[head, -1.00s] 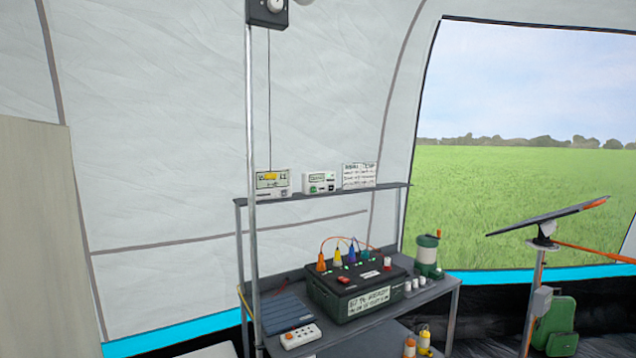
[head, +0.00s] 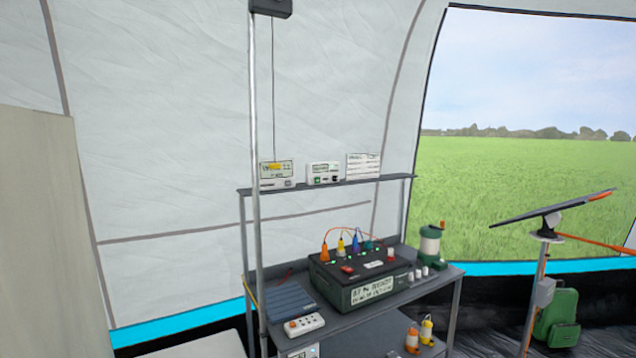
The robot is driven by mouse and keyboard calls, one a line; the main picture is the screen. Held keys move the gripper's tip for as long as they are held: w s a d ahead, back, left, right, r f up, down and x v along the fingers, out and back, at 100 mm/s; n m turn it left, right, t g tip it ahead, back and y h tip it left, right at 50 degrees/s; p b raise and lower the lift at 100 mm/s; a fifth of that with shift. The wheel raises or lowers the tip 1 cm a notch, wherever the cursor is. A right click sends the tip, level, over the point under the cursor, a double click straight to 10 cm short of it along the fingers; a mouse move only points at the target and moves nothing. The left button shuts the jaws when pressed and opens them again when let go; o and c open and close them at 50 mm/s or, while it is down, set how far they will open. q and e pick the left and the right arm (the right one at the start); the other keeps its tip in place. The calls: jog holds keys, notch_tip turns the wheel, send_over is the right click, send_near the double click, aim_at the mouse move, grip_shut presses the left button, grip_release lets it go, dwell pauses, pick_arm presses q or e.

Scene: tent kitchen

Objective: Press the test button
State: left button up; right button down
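No button can be read as a test button from here. On the upper shelf (head: 330,184) stand a white box (head: 276,174) with a yellowish display and a second white box (head: 323,174) with a small display and a green patch. A dark green power box (head: 366,283) stands on the table below, with coloured plugs and a red switch on top. A dark unit (head: 270,7) hangs at the top edge, and a pale device (head: 302,352) is cut off at the bottom edge. Neither of my grippers is in view.
A metal pole (head: 253,130) stands in front of the table's left part. A solar panel (head: 540,212) on a stand is farther right.

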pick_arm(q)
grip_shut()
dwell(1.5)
